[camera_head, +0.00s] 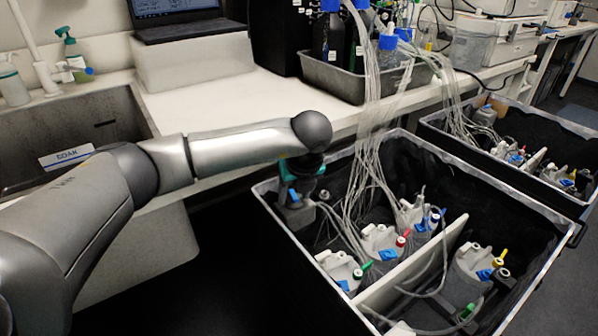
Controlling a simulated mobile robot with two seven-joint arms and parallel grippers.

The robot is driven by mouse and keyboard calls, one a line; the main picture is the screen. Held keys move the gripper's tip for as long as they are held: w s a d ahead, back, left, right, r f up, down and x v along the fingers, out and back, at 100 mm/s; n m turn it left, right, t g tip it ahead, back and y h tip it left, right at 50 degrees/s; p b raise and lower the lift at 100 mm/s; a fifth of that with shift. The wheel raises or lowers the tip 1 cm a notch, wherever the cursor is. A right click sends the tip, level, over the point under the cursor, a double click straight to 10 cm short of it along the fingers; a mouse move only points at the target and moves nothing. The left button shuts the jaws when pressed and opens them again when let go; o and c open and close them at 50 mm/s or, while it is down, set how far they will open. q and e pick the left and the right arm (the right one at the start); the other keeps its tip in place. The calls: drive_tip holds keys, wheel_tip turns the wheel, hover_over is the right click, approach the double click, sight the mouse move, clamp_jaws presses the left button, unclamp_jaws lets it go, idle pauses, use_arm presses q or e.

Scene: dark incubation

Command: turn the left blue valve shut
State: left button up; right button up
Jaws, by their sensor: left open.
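My left arm reaches in from the left, and my left gripper (298,208) points down inside the near black bin, at its back left corner. It is open. A small blue valve handle (293,195) shows right at the gripper, with a grey-white container partly hidden below it. I cannot tell whether the fingers touch the valve. My right gripper is not in view.
The near bin (545,211) holds several white containers with red, green and yellow valves, and a white divider (415,264). Clear tubes (372,150) hang into it close to my gripper's right. A second bin (520,111) stands behind right. The bench (240,97) runs behind.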

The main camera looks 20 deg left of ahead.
use_arm(q)
drive_tip(key=p+v, duration=0.4)
drive_tip(key=v, duration=1)
drive_tip(key=shift+r, duration=0.3)
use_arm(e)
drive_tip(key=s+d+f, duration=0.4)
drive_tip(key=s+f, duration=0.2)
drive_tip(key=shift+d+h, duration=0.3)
use_arm(q)
drive_tip(key=shift+s, duration=0.1)
drive_tip(key=shift+c, duration=0.7)
